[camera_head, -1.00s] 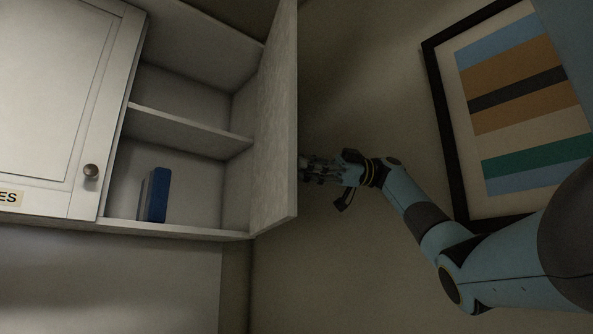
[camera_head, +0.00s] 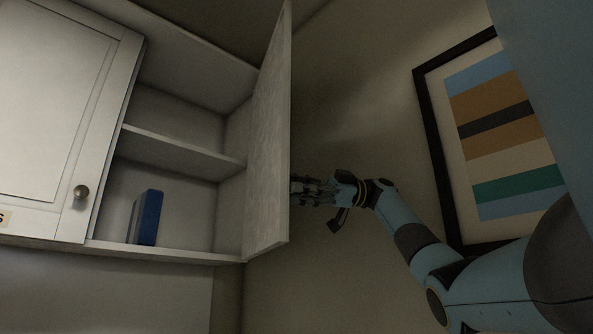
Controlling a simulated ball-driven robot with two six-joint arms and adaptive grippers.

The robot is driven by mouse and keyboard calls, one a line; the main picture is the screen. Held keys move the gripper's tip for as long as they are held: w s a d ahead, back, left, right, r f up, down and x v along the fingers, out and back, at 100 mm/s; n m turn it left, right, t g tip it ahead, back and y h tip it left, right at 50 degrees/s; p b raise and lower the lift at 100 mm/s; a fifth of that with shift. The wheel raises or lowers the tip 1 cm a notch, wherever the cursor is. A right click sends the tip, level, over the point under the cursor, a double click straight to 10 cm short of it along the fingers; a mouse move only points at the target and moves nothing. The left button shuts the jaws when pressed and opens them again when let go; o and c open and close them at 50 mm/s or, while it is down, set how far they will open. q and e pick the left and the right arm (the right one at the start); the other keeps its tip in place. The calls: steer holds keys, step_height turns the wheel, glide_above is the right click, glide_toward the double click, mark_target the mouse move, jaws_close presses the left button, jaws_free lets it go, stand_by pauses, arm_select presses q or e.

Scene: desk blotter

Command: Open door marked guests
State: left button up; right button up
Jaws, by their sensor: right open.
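A white wall cabinet stands at the left. Its right-hand door (camera_head: 268,135) is swung wide open and shows nearly edge-on; its outer face and any label on it are hidden from me. The left-hand door (camera_head: 50,110) is shut, with a round knob (camera_head: 81,192) and a label (camera_head: 5,218) cut off at the picture's edge, of which only an "S" shows. My right gripper (camera_head: 300,188) is open beside the outer side of the open door. Its fingertips are partly hidden by the door's edge, so I cannot tell if they touch it. My left gripper is not in view.
A blue book-like object (camera_head: 148,217) stands on the cabinet's bottom shelf, below a middle shelf (camera_head: 180,152). A framed striped picture (camera_head: 500,130) hangs on the wall at right, behind my right arm.

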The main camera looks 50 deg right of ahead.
steer(key=r, duration=0.8)
steer(key=shift+a+r, duration=0.2)
steer(key=shift+w+d+r, duration=0.1)
steer(key=shift+d+r, duration=0.05)
steer(key=shift+r, duration=0.1)
